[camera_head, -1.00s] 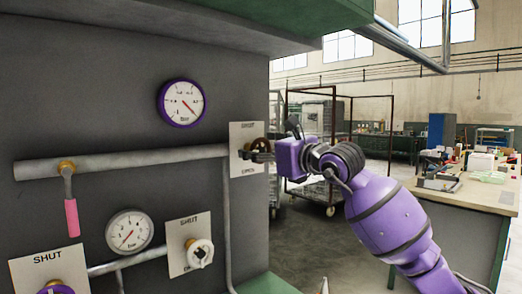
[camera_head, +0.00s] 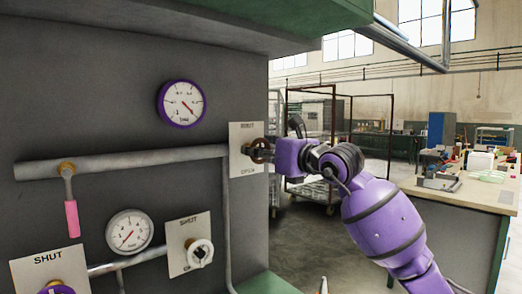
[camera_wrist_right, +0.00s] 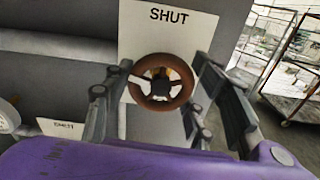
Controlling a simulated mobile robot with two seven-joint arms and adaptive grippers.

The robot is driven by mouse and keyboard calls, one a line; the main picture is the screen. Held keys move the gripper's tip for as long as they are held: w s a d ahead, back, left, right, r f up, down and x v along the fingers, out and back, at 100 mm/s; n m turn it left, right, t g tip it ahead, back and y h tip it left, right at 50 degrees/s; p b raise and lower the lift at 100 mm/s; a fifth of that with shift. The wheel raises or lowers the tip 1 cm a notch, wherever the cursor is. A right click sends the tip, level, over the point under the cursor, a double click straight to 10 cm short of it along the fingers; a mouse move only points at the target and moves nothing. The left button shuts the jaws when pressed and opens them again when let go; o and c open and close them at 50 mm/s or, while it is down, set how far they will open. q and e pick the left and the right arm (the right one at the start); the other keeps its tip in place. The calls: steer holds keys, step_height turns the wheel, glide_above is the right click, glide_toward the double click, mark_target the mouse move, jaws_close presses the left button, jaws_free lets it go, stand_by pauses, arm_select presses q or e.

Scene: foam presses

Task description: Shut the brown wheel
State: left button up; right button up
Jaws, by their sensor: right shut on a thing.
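The brown wheel (camera_head: 258,156) is on a white plate (camera_head: 243,165) at the right edge of the grey panel, at the end of a grey pipe. The plate has SHUT above the wheel and OPEN below it in the head view. In the right wrist view the brown wheel (camera_wrist_right: 161,85) shows as a spoked ring under the SHUT word. My right gripper (camera_head: 266,149) is at the wheel; its fingers (camera_wrist_right: 158,95) stand on either side of the rim, shut on it. My left gripper is not in view.
A purple-rimmed gauge (camera_head: 182,103) is above the pipe (camera_head: 130,160); a pink-handled lever (camera_head: 71,217) hangs below it. A second gauge (camera_head: 130,231), a white wheel (camera_head: 200,253) and a purple wheel (camera_head: 58,289) are lower. A workbench (camera_head: 465,191) stands at right.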

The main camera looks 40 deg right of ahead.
steer(key=m, duration=0.1)
steer(key=m+p, duration=0.1)
steer(key=m, duration=0.1)
steer(key=shift+r+m+p, duration=0.25)
steer(key=shift+m+p, duration=0.05)
steer(key=shift+r+m+p, duration=0.1)
steer(key=shift+m+p, duration=0.5)
steer(key=shift+m, duration=0.4)
steer(key=m+p, duration=0.5)
steer(key=shift+s+r, duration=0.1)
steer(key=shift+r, duration=0.25)
steer(key=m+p, duration=0.3)
steer(key=shift+d, duration=0.1)
steer(key=shift+f+m+p, duration=0.15)
steer(key=shift+m+p, duration=0.25)
steer(key=shift+m, duration=0.1)
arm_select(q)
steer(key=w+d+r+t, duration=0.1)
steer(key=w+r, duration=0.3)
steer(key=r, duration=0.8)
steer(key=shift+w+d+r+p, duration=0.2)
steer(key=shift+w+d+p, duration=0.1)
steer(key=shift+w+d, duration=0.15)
arm_select(e)
steer(key=shift+f+m, duration=0.25)
steer(key=shift+m, duration=0.05)
